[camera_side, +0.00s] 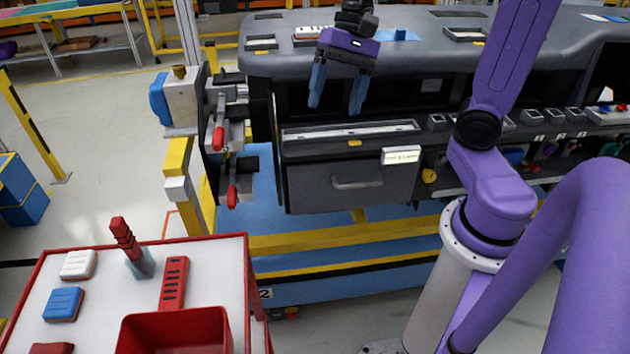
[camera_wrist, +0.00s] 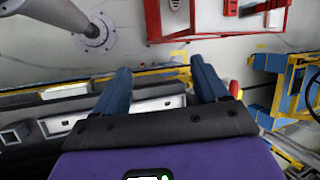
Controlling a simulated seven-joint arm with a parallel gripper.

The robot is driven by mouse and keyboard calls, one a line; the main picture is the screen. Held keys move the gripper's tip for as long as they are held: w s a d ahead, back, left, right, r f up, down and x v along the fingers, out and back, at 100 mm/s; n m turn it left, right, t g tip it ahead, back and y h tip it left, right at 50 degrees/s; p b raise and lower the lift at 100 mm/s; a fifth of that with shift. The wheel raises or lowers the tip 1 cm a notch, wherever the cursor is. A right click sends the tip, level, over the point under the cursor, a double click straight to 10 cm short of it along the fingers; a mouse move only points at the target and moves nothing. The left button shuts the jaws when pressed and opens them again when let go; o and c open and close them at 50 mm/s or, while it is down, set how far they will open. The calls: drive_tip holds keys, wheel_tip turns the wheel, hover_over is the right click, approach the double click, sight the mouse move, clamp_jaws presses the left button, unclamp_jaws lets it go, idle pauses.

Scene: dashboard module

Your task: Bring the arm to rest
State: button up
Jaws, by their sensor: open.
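My gripper (camera_side: 337,92) is purple and black with two blue fingers that point down. It is in the air in front of the grey dashboard module (camera_side: 420,58), above the long pale slot strip of its lower front. The fingers are spread apart with nothing between them. The wrist view also shows my gripper (camera_wrist: 160,85), open and empty, with the dashboard's dark edge and slots below and to the left of the fingers. I cannot tell the exact gap between the fingertips and the dashboard.
A red-rimmed white table (camera_side: 215,262) at lower left holds a red bin (camera_side: 175,332), a red slotted block (camera_side: 174,284), a blue block (camera_side: 64,304) and a white block (camera_side: 78,264). Red-handled clamps (camera_side: 218,138) stick out at the dashboard's left end.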

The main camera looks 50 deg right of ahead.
drive_tip(key=s+a+f+n+h, duration=0.1)
drive_tip(key=s+f+n+h, duration=0.1)
drive_tip(key=s+f+n, duration=0.2)
drive_tip(key=s+a+f+n+h, duration=0.1)
drive_tip(key=s+f+n+h, duration=0.2)
drive_tip(key=s+n, duration=0.7)
drive_tip(key=f+n, duration=0.1)
drive_tip(key=n, duration=0.4)
drive_tip(key=shift+s+a+n+t, duration=0.25)
drive_tip(key=shift+s+n+t, duration=0.15)
